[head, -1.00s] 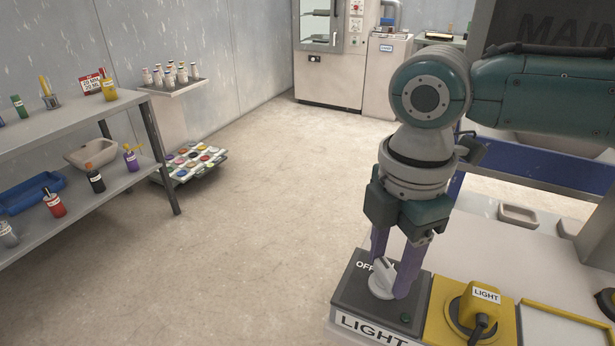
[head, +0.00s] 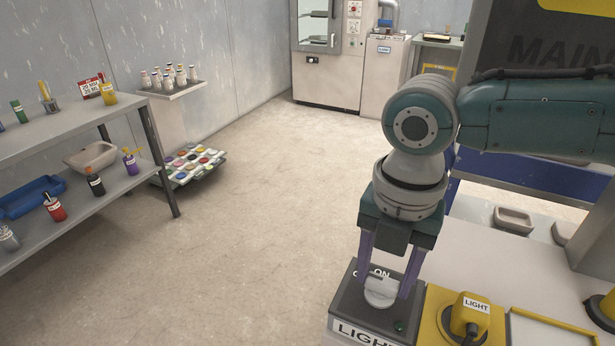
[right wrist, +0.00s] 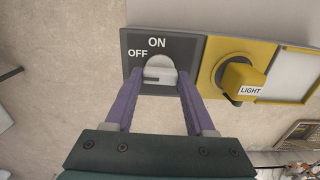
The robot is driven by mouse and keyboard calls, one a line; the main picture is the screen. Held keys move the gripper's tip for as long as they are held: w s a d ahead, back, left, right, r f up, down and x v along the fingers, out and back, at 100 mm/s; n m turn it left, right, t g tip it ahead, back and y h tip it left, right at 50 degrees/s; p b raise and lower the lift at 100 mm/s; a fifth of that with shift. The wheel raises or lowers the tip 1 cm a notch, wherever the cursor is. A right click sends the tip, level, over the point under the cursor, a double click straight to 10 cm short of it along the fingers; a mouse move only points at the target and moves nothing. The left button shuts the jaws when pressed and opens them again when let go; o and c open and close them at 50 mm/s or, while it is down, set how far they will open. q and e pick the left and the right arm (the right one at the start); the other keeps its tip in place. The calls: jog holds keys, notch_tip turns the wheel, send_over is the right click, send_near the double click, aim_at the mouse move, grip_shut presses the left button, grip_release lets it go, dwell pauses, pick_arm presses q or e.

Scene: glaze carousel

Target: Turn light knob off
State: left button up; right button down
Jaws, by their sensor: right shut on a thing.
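The light knob (head: 380,292) is a pale round dial with a raised grip bar, on a dark switch box (head: 350,312) labelled LIGHT. My right gripper (head: 390,285) points down over it, with its purple fingers shut on the knob, one on each side. In the right wrist view the knob (right wrist: 161,70) sits between the fingertips (right wrist: 156,80), below the ON and OFF labels. Its bar lies roughly crosswise there, with a dark mark toward the left. In the head view a finger partly hides the OFF label. My left gripper is not in view.
A yellow plate with a yellow LIGHT-tagged part (head: 470,312) is right beside the switch box. A yellow-edged panel (head: 550,330) lies farther right. A grey shelf (head: 130,180) with bottles and trays stands at the left. The floor between is clear.

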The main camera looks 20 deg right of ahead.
aim_at(383, 280)
jog(key=shift+a+n, duration=0.1)
jog(key=shift+n, duration=0.2)
jog(key=shift+c, duration=1.2)
grip_release()
notch_tip(383, 280, up, 10)
jog(key=shift+p, duration=0.3)
